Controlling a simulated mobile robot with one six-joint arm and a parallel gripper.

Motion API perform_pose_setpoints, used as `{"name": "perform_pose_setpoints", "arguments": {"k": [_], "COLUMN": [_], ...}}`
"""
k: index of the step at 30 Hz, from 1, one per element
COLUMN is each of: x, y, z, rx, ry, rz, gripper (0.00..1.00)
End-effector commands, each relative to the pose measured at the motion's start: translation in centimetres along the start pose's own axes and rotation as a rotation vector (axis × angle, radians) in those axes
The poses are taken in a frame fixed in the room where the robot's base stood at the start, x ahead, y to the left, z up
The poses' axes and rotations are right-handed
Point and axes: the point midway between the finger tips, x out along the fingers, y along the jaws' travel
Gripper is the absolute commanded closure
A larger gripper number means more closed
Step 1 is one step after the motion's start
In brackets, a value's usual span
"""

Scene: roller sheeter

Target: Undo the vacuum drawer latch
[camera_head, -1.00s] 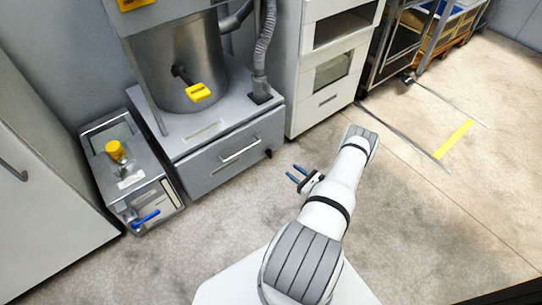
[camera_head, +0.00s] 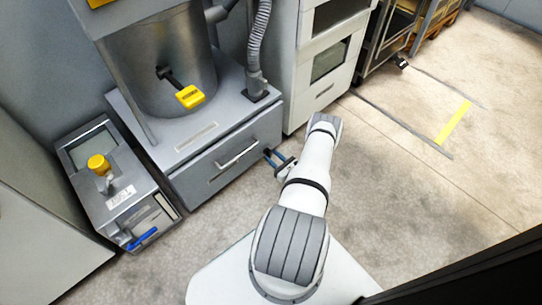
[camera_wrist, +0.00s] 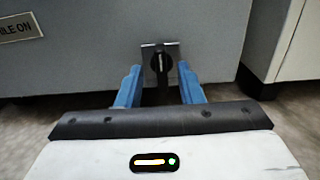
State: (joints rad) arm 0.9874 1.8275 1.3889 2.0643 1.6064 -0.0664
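The vacuum drawer (camera_head: 207,175) is the grey front with a bar handle under the metal drum, and it looks closed. Its latch (camera_wrist: 160,60) is a small dark turn piece on a metal plate near the drawer's lower edge in the wrist view, standing roughly upright. My gripper (camera_wrist: 158,72) is open, with one blue finger on each side of the latch in that view. I cannot tell whether the fingers touch it. In the head view my gripper (camera_head: 271,158) is at the drawer's right end and hides the latch.
A small metal unit (camera_head: 120,190) with a yellow knob and a blue lever stands left of the drawer. A yellow handle (camera_head: 190,97) sticks out from the drum above. A white cabinet (camera_head: 322,62) stands to the right.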

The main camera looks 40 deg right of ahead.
Motion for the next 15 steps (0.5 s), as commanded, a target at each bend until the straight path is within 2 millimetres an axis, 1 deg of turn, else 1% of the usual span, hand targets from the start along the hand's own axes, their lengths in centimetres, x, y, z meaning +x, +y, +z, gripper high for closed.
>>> {"name": "perform_pose_setpoints", "arguments": {"k": [1,3,6,15], "x": [0.7,1.4,1.9,2.1], "y": [0.0,-0.1,-0.2,-0.2], "z": [-0.2,-0.2,-0.1,0.0], "rx": [-0.001,0.0,0.0,0.0], "ry": [0.0,0.0,0.0,0.0], "rz": [0.002,-0.001,-0.003,-0.006], "gripper": [0.66,0.66,0.66,0.67]}}
